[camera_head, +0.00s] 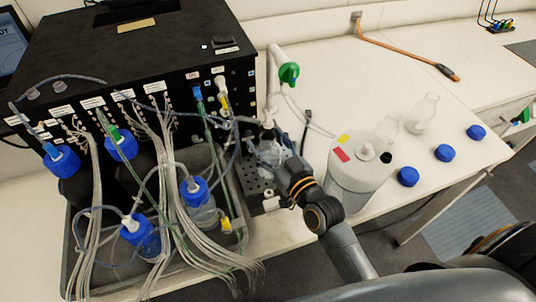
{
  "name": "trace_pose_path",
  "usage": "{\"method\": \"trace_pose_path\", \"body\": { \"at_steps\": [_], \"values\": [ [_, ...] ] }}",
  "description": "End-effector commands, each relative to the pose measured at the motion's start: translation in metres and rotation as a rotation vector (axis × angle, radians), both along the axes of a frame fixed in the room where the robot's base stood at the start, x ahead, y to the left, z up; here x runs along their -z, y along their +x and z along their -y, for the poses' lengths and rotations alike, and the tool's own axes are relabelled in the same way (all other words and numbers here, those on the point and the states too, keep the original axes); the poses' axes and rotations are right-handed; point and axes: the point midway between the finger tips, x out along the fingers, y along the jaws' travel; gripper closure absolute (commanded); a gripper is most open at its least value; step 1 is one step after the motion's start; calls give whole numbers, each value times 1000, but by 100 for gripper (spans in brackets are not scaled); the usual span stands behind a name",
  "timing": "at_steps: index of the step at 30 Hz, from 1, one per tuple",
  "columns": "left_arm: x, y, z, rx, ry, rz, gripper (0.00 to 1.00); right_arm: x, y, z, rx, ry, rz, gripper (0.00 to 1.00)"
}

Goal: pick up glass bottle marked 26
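My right gripper (275,155) reaches from the lower right to a perforated dark stand (258,192) beside the black instrument. A small clear glass-like shape shows around its fingers, blurred among tubes. I cannot tell whether the fingers are closed on it. Two clear, uncapped glass bottles stand upright on the white bench behind the white canister: one at the right (423,115), and one at the left (388,126), partly hidden by the canister. No number 26 is readable on any bottle. My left gripper is out of view.
The white canister (350,185) with red and yellow labels stands close beside my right arm. Three blue caps (445,153) lie along the bench edge. A tray (72,262) of blue-capped bottles and many hanging tubes fills the left.

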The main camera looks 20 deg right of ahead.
Motion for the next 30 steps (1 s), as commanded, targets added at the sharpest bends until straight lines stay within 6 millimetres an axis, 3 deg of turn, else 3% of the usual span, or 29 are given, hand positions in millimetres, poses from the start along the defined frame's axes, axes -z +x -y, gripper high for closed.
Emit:
{"method": "trace_pose_path", "body": {
  "at_steps": [1, 9, 23, 30],
  "values": [
    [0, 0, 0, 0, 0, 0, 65, 0, 0, 0, 0, 0, 0, 49],
    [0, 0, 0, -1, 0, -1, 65, 0, 0, 0, 0, 0, 0, 100],
    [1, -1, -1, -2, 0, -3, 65, -5, -4, 1, 0, 1, 3, 100],
    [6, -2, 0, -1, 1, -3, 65, -24, -33, 8, 0, 1, 3, 100]
  ]
}}
